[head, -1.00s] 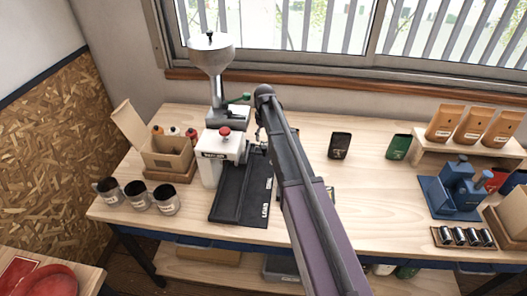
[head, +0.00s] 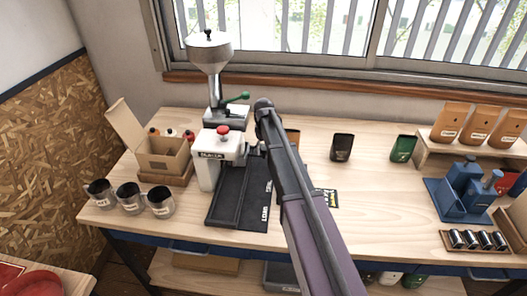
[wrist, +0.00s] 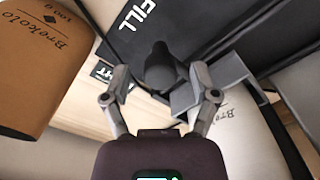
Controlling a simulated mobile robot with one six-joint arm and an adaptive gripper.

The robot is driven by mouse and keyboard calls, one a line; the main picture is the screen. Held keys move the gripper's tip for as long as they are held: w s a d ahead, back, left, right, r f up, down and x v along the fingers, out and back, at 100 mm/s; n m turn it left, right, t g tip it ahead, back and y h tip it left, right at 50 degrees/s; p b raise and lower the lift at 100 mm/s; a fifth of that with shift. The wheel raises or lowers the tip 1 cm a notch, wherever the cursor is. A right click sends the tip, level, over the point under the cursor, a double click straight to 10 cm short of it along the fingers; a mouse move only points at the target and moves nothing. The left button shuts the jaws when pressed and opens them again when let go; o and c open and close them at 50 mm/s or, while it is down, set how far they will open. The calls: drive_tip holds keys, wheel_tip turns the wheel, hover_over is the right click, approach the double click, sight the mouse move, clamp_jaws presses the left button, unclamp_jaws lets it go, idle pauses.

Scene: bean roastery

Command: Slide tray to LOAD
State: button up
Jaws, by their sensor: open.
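The black slide track (head: 238,205) lies in front of the white machine (head: 220,150), with white lettering along its right side. In the wrist view, the track (wrist: 205,25) shows the word FILL. My gripper (wrist: 160,98) is open there, its two fingers spread on either side of a dark round knob (wrist: 160,70). The knob is between the fingers, and I cannot tell whether they touch it. A grey bracket-like part (wrist: 225,85), possibly the tray's edge, is just right of the knob. In the head view, my arm hides the gripper and the knob.
A brown bag (wrist: 40,60) is close on the left in the wrist view; a pale bag (wrist: 235,145) is at the lower right. Three cups (head: 130,198) and an open box (head: 165,155) stand left of the machine.

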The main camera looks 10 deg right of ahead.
clamp_jaws()
idle(0.3)
drive_tip(key=shift+s, duration=0.1)
